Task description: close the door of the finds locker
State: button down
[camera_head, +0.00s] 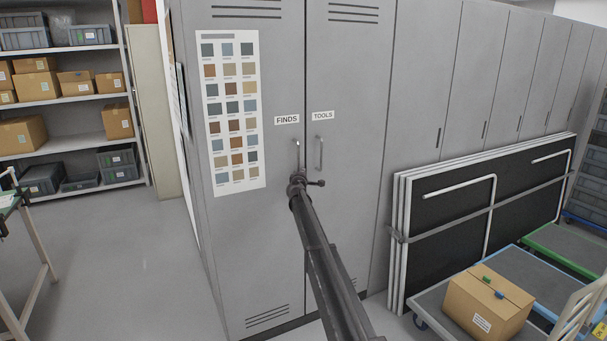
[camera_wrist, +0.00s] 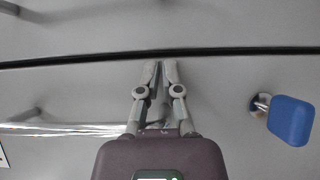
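The finds locker door (camera_head: 270,230) is the grey left door with the FINDS label (camera_head: 287,120) and a colour chart. In the head view it looks flush, or nearly so, with the TOOLS door (camera_head: 345,190). In the wrist view a dark seam (camera_wrist: 80,60) runs between the two doors. I cannot tell whether the door is fully home. My gripper (camera_head: 299,178) is at the lower end of the FINDS door handle (camera_head: 297,152). In the wrist view my gripper (camera_wrist: 160,66) has its fingertips together near the seam, with nothing visible between them. Contact with the door is unclear.
A blue key tag (camera_wrist: 290,120) hangs at a lock right of the fingers in the wrist view. Folded panels (camera_head: 480,215) lean right of the locker. A cardboard box (camera_head: 487,305) sits on a trolley in front of them. Open floor (camera_head: 130,260) lies left.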

jog(key=shift+w+a+r, duration=0.2)
jog(key=shift+w+a, duration=0.3)
jog(key=shift+a, duration=0.15)
jog(key=shift+w+a+y, duration=0.1)
jog(key=shift+y, duration=0.2)
jog(key=s+d, duration=0.3)
jog(key=s, duration=0.4)
jog(key=s+d, duration=0.3)
jog(key=s, duration=0.4)
jog(key=shift+d, duration=0.4)
jog(key=shift+s, duration=0.1)
